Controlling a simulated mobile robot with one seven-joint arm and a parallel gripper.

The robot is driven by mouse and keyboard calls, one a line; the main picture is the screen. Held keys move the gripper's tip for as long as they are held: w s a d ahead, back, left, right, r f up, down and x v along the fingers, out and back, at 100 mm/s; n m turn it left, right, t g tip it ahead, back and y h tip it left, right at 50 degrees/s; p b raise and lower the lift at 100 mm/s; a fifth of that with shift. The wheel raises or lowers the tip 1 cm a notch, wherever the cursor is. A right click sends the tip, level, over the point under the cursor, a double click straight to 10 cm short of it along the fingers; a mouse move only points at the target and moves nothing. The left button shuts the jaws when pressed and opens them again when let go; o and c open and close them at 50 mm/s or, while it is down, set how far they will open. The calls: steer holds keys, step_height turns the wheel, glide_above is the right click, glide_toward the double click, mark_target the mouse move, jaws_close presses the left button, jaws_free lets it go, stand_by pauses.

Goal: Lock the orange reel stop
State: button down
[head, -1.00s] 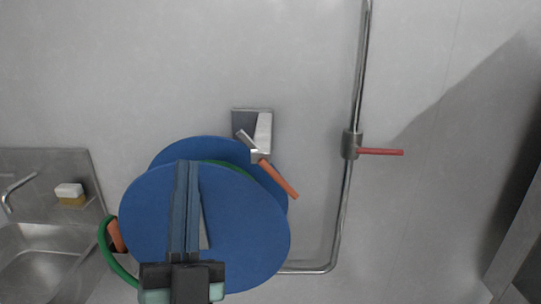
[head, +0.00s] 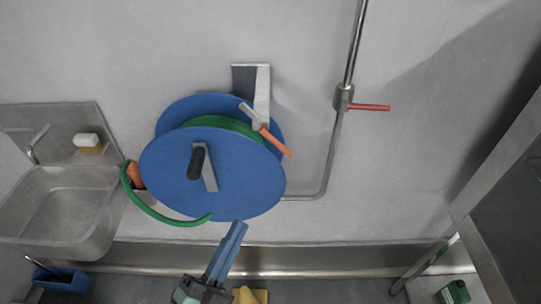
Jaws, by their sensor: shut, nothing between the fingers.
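The reel stop's orange lever (head: 276,142) slants down to the right from a grey pivot at the upper right of the blue hose reel (head: 235,180). A short grey arm extends up-left from that pivot, beside the wall bracket (head: 262,90). Whether the stop touches the reel rim, I cannot tell. The reel's front has a crank with a black knob (head: 196,163). My gripper (head: 239,226) is shut and empty. In the picture it points up, just under the reel's lower edge and well below the lever.
A pipe (head: 356,50) with a red valve handle (head: 368,107) runs down the wall at right. A green hose (head: 155,212) loops left of the reel, near a sink (head: 70,205). A blue bucket (head: 62,280) and yellow cloth (head: 250,295) lie low. A metal table stands at right.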

mark_target(277, 143)
steer(key=p+x, duration=0.4)
steer(key=x, duration=1)
